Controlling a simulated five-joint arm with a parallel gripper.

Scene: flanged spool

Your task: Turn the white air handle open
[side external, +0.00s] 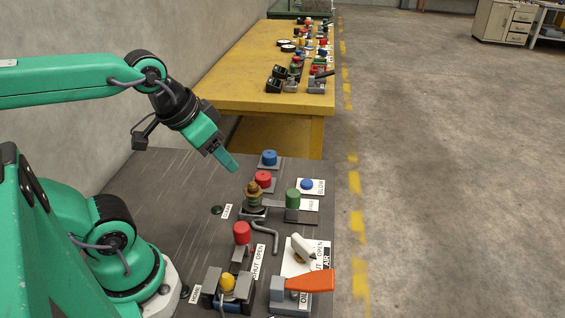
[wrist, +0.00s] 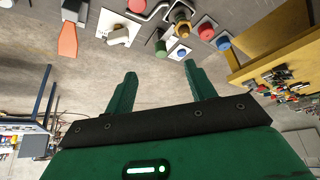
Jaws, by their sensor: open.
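The white air handle (side external: 301,247) sits on a white plate near the right edge of the dark bench, beside lettering that reads OPEN and AIR. It lies at a slant across its plate. In the wrist view the white handle (wrist: 118,32) shows near the top, left of centre. My gripper (side external: 231,164) hangs above the bench, up and left of the handle, apart from it and touching nothing. In the wrist view my gripper (wrist: 161,71) has its two fingers spread with nothing between them.
An orange handle (side external: 309,282) is just in front of the white one. A red cylinder (side external: 241,233), a green cylinder (side external: 293,199) and a brass spool (side external: 254,196) with a bent grey pipe stand nearby. A yellow table (side external: 245,80) stands behind. The bench's left part is mostly clear.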

